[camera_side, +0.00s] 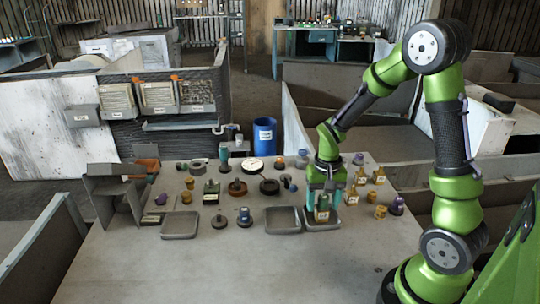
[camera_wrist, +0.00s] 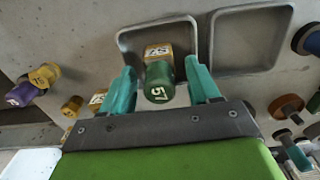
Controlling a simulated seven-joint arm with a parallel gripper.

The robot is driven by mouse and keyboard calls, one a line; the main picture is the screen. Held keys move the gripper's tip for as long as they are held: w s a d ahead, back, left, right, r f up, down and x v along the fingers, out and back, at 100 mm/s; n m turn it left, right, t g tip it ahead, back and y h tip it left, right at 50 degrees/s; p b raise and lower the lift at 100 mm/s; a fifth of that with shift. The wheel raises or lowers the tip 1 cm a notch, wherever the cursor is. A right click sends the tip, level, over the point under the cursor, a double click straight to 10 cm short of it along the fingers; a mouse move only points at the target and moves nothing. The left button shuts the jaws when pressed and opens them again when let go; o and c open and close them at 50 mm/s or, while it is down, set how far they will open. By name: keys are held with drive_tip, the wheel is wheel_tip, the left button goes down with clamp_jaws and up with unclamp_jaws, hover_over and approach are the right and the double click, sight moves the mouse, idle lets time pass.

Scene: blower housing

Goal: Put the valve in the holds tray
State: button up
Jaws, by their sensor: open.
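In the wrist view the valve is within the tray outline (camera_wrist: 155,24). Its base is partly hidden, so contact with the tray floor is hard to tell. No tray name is readable.
A middle tray (camera_side: 283,232) and a left tray (camera_side: 180,238) look empty. Brass and purple-topped parts (camera_side: 379,177) stand close to the right of my gripper. Several parts, including a green one (camera_side: 211,190), crowd the back. The table front (camera_side: 230,275) is clear.

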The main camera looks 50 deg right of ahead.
wheel_tip(320, 180, up, 10)
drive_tip(key=shift+r, duration=0.2)
drive_tip(key=s+a+r+n+t+y, duration=0.1)
drive_tip(key=s+a+r+n+t, duration=0.4)
drive_tip(key=a+r, duration=0.5)
drive_tip(key=s+a+t, duration=0.2)
drive_tip(key=a, duration=0.2)
drive_tip(key=shift+y, duration=0.4)
drive_tip(key=shift+r, duration=0.1)
